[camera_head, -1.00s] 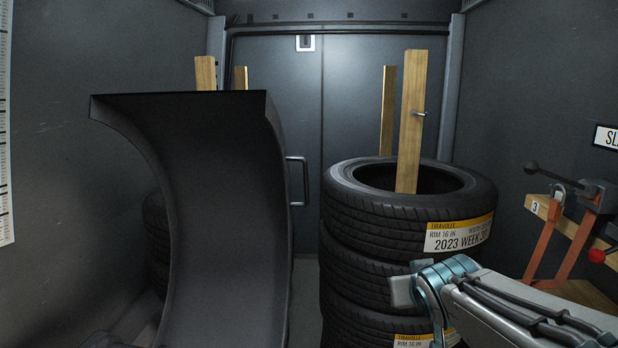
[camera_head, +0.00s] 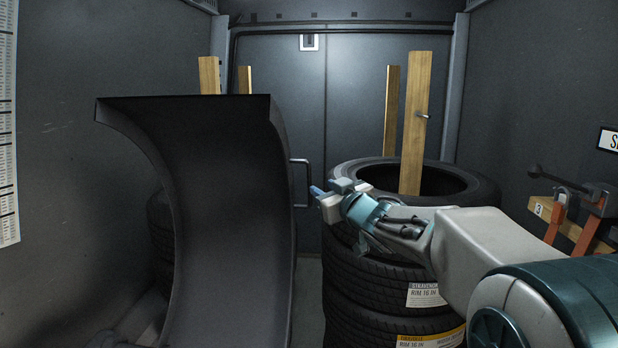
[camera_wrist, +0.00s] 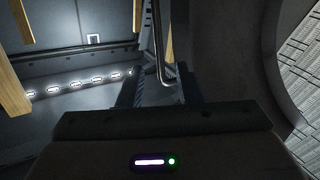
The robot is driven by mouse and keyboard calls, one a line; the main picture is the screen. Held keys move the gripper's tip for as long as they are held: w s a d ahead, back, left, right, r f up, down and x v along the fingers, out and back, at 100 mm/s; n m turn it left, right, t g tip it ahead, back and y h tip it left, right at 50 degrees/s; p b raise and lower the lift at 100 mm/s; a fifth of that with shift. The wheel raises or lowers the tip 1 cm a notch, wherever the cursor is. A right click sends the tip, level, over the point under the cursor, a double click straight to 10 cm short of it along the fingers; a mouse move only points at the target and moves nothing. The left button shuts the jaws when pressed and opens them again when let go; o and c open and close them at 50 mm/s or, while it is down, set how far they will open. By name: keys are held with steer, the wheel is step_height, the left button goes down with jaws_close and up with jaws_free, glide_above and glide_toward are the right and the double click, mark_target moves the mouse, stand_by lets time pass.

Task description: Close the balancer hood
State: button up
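The balancer hood (camera_head: 215,190) is a large dark curved panel standing raised at the left in the head view. A grey bar handle (camera_head: 308,180) shows at its right edge. My gripper (camera_head: 327,188) is just right of the handle, with its fingers pointing left towards it. In the wrist view my gripper (camera_wrist: 163,88) has its two fingers apart. The handle bar (camera_wrist: 157,40) shows beyond and between the fingertips there; I cannot tell how much depth separates them. Nothing is held. The balancer's body below the hood is mostly hidden.
A tyre stack (camera_head: 390,285) stands behind my forearm, with a wooden post (camera_head: 415,120) rising from it. A clamp rack (camera_head: 580,215) is at the right wall. Another tyre (camera_head: 160,240) is partly hidden behind the hood. Dark doors (camera_head: 365,100) close off the back.

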mark_target(310, 180)
steer(key=p+x, duration=0.2)
steer(key=x, duration=0.7)
steer(key=shift+c, duration=0.3)
jaws_close()
